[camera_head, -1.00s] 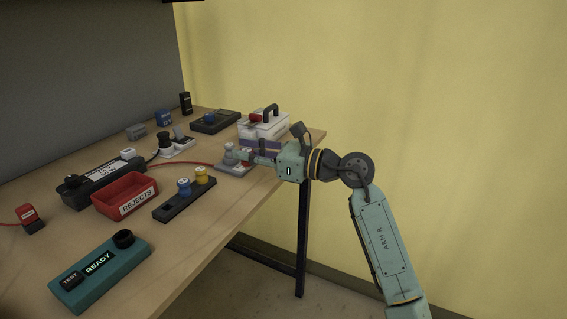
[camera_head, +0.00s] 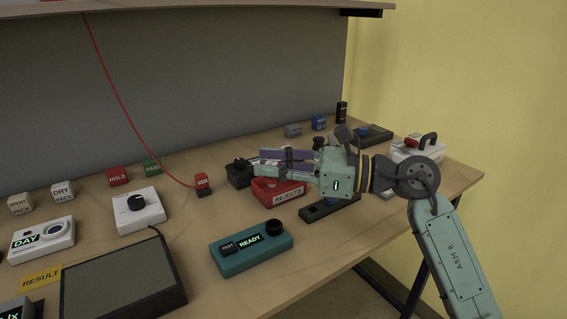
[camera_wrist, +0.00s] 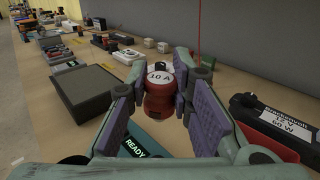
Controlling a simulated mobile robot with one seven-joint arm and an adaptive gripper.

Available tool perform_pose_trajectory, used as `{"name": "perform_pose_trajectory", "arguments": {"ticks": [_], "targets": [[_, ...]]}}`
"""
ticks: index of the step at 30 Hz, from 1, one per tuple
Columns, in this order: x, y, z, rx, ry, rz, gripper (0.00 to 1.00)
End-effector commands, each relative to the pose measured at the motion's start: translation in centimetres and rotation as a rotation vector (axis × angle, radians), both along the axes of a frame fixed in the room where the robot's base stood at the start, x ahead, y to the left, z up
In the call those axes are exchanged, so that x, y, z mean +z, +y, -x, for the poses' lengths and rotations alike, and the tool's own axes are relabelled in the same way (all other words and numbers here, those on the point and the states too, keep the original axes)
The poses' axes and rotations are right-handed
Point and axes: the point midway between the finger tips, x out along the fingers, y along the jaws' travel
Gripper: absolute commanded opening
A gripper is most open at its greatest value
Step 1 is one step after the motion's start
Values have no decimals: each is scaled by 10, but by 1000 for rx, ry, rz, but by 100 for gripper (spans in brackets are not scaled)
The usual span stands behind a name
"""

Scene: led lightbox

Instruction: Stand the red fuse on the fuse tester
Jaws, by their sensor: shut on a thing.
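The red fuse (camera_wrist: 158,94) has a pale top marked "10 A". In the wrist view it sits upright between the fingers of my gripper (camera_wrist: 160,85), which is shut on it.
The REJECTS bin (camera_head: 268,195) and dark fuse rack (camera_head: 317,212) are beyond the tester. A dark screen (camera_head: 122,283) and white dial box (camera_head: 140,209) stand left. A red cable (camera_head: 115,110) hangs down to a red plug (camera_head: 203,183). Bare tabletop lies around the tester.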

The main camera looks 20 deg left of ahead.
Motion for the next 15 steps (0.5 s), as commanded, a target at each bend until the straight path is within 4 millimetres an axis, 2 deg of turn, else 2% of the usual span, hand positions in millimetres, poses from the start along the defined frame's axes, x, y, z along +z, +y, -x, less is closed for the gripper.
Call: {"name": "perform_pose_trajectory", "arguments": {"ticks": [15], "targets": [[-7, -1, -1, -1, 0, 5, 0]]}}
